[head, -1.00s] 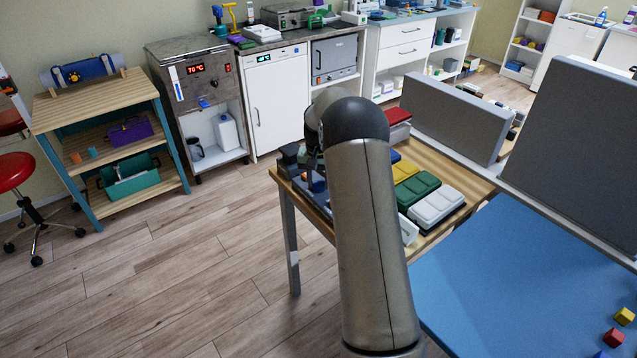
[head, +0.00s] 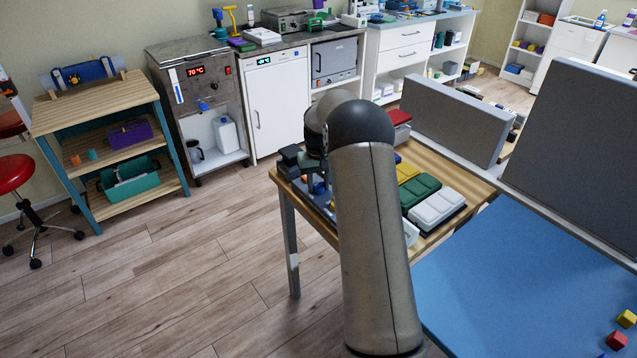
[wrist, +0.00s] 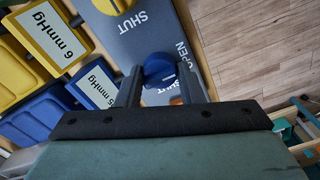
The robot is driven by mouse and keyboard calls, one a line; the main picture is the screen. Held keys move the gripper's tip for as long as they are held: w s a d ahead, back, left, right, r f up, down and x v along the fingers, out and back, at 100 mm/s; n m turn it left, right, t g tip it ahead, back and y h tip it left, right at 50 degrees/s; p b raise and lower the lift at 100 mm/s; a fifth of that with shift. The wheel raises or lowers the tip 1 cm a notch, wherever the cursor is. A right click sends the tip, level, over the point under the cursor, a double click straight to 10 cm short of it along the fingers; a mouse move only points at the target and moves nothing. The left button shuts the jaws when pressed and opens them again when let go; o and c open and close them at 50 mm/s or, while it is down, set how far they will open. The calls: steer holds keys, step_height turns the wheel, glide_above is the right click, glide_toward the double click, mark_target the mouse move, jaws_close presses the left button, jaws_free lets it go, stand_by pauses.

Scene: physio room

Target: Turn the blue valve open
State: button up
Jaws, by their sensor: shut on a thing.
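In the wrist view a blue valve (wrist: 158,70) with a rounded knob stands on a grey panel (wrist: 135,42). White SHUT and OPEN words are printed on the panel near it. My gripper (wrist: 160,80) has its two dark fingers on either side of the blue knob and is shut on it. The gripper body hides the lower part of the valve, so its exact angle is hard to read. In the head view my arm covers most of the panel on the wooden table (head: 466,191).
A yellow knob (wrist: 112,4) is at the panel's top edge. Beside the panel lie a yellow case labelled 6 mmHg (wrist: 50,32) and a blue one labelled 5 mmHg (wrist: 97,82). Green and white cases (head: 437,208) share the table. A blue treatment couch (head: 520,270) stands close at right.

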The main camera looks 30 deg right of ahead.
steer(key=o, duration=1)
steer(key=shift+c, duration=0.2)
step_height(320, 180, up, 18)
steer(key=shift+f, duration=0.25)
